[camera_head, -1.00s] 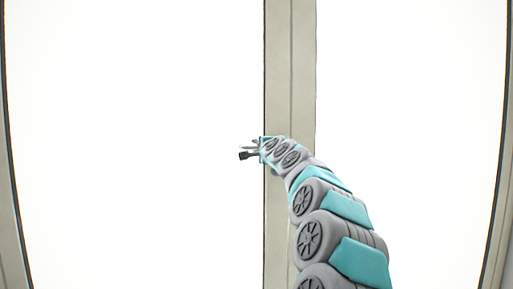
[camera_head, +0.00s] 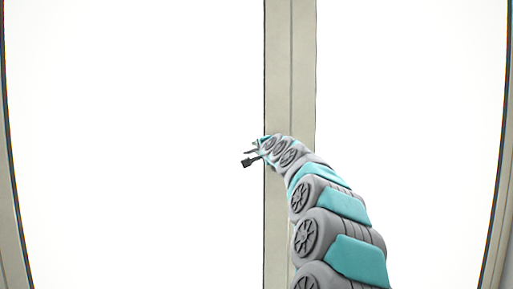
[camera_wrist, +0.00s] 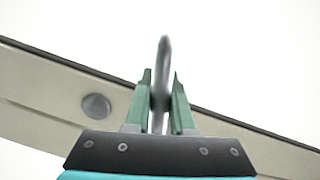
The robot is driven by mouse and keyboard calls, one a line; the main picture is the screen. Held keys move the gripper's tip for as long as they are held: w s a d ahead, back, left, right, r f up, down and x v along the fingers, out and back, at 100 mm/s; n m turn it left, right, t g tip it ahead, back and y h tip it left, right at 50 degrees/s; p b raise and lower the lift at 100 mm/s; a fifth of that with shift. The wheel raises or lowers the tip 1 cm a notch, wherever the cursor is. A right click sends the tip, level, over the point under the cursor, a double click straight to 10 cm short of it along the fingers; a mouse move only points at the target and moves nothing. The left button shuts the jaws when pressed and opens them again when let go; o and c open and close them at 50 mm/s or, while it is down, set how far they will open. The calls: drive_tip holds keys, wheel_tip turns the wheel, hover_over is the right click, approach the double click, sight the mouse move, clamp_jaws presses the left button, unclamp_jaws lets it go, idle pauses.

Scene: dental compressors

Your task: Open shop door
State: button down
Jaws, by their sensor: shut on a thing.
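The door shows in the head view as bright white panes with a beige vertical stile (camera_head: 290,65) in the middle. My gripper (camera_head: 256,149) is small there, at the stile's left edge, about mid-height. In the wrist view my gripper (camera_wrist: 161,82) has its two green fingers closed on either side of a grey metal door handle (camera_wrist: 164,52). The handle's rounded end sticks out past the fingertips. Its base is hidden behind the gripper. The beige stile (camera_wrist: 50,88) runs slantwise behind the fingers, with a round grey disc (camera_wrist: 96,106) on it left of the gripper.
Beige frame posts stand at the far left (camera_head: 12,220) and far right (camera_head: 497,220) of the head view. The white panes between them show no objects. My arm covers the lower part of the stile.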

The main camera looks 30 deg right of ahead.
drive_tip(key=shift+s+d+f+n+g+b, duration=0.15)
drive_tip(key=shift+d+f+n+g+b, duration=0.15)
drive_tip(key=shift+f+n+b, duration=0.45)
drive_tip(key=shift+s+d+f+n+g+b, duration=0.1)
drive_tip(key=shift+d+f+n+g+b, duration=0.25)
drive_tip(key=shift+n, duration=0.7)
drive_tip(key=shift+a+f, duration=0.1)
drive_tip(key=shift+s, duration=0.1)
